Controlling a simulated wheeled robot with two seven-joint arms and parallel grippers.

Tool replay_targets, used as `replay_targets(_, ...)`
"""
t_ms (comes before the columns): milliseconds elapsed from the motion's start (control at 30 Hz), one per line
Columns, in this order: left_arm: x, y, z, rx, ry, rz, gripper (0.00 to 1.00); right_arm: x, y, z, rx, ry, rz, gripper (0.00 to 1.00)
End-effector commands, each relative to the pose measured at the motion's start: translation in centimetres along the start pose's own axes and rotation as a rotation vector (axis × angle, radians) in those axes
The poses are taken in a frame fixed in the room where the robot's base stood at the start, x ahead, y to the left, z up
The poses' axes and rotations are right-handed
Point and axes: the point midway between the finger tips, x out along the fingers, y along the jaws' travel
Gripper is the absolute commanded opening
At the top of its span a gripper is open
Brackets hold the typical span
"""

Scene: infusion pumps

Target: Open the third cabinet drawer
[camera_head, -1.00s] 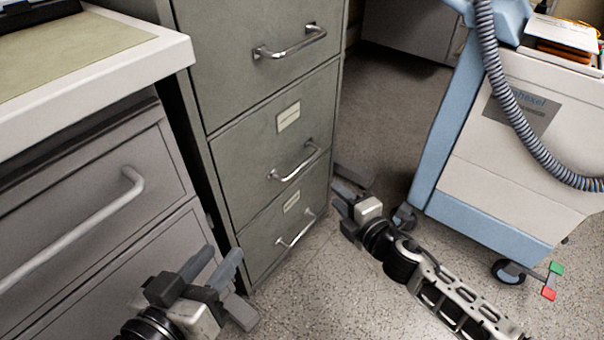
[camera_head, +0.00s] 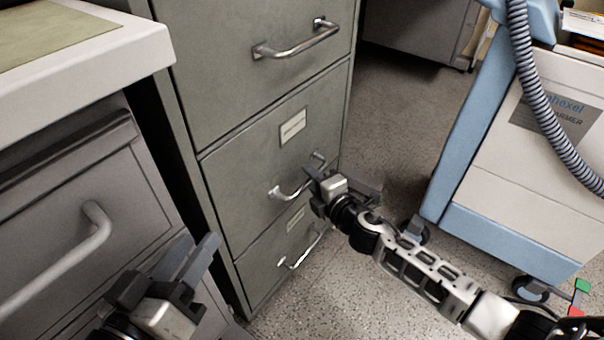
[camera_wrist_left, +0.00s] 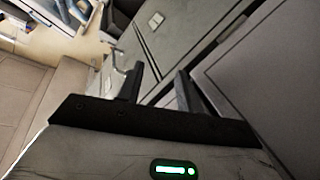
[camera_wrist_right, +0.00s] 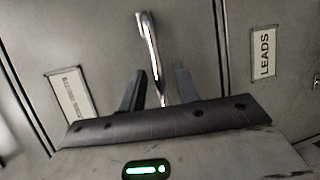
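The grey-green filing cabinet (camera_head: 235,160) stands in the middle of the head view, its visible drawers closed. The middle visible drawer (camera_head: 245,165) has a label and a chrome handle (camera_head: 284,193), partly hidden by my right gripper (camera_head: 335,182). In the right wrist view, that gripper (camera_wrist_right: 158,85) is open. A chrome handle (camera_wrist_right: 149,40) runs between its fingers, with gaps visible; I cannot tell whether they touch. My left gripper (camera_head: 195,248) is open and empty in front of the grey drawer unit. The left wrist view shows its fingers (camera_wrist_left: 158,83) apart.
A grey drawer unit with a white top (camera_head: 110,60) stands left of the cabinet. A blue and white wheeled machine (camera_head: 520,190) with a ribbed hose (camera_head: 535,95) stands at the right. Speckled floor (camera_head: 395,110) is open between cabinet and machine.

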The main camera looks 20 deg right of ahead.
Motion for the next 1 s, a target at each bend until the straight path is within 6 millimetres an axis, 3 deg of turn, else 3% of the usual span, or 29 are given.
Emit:
replay_targets(367,-0.13,0.38,-0.63,-0.007,0.019,0.011,0.36,0.21,-0.1,0.07,0.001,-0.004,-0.001,0.32)
replay_targets(500,-0.12,0.37,-0.61,-0.007,0.019,0.011,0.36,0.2,-0.1,0.07,0.001,-0.004,-0.001,0.0)
replay_targets(1000,0.0,0.16,-0.28,-0.002,0.007,0.003,0.36,-0.41,-0.28,0.39,-0.003,0.01,-0.002,0.0)
